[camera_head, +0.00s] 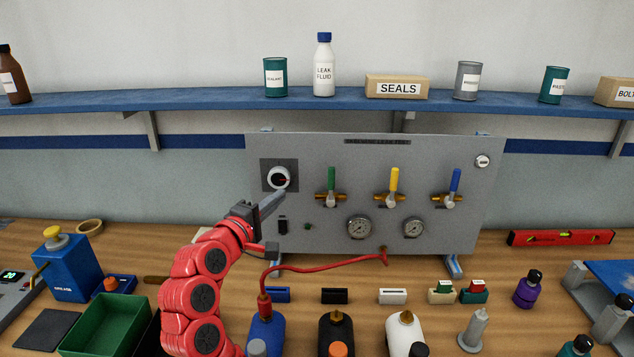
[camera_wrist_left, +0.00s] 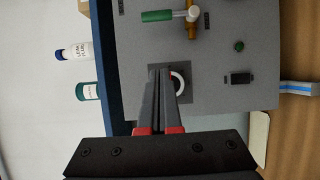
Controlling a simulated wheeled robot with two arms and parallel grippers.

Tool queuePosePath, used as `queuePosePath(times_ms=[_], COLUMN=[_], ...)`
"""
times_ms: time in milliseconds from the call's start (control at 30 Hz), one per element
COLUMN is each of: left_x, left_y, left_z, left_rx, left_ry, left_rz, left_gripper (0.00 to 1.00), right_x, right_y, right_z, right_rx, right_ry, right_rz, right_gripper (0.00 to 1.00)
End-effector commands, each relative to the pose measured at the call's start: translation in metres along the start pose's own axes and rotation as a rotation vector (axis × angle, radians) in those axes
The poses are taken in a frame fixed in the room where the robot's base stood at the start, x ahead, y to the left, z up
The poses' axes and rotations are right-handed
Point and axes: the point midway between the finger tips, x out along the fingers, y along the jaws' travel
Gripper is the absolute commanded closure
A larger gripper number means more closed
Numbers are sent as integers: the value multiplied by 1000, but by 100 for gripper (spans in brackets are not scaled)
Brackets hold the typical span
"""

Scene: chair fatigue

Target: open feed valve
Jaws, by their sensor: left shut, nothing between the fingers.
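A grey test panel (camera_head: 400,160) stands at the back of the bench. It carries three brass valves with upright handles: a green handle (camera_head: 332,180), a yellow handle (camera_head: 394,180) and a blue handle (camera_head: 456,182). Each handle stands across its horizontal brass body. I cannot read which one is the feed valve. My left gripper (camera_head: 282,196) is shut and empty, its fingertips just below a round white-rimmed knob (camera_head: 279,177); contact cannot be told. In the wrist view the fingers (camera_wrist_left: 168,76) partly cover the knob (camera_wrist_left: 179,83), and the green handle (camera_wrist_left: 157,15) lies beyond.
Two gauges (camera_head: 360,227) and a black switch (camera_head: 283,226) sit low on the panel. A red hose (camera_head: 325,264) runs from a blue bottle (camera_head: 265,335) to the panel. Bottles line the bench front. A blue shelf (camera_head: 200,104) with containers hangs above.

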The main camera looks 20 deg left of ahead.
Motion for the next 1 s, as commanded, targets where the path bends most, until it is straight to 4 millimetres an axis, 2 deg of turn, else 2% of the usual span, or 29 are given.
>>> queuePosePath(times_ms=[133, 267, 700, 800, 1000], left_x=[6, 22, 104, 106, 110], left_y=[1, 2, 2, 4, 1], left_z=[0, 1, 2, 21, 37], left_rx=[0, 2, 0, 1, 0], left_ry=[-1, -3, -1, -3, 0], left_rz=[0, -4, -5, 1, 1], left_gripper=[100, 100, 100, 100, 100], right_x=[3, 10, 38, 48, 55], right_y=[0, 0, 2, 2, 3], right_z=[0, -2, -6, -8, -9], right_rx=[0, 0, 0, 0, 0], right_ry=[0, 0, 0, 0, 0], right_rz=[0, 0, 0, 0, 0], right_gripper=[1, 1, 1, 1, 1])
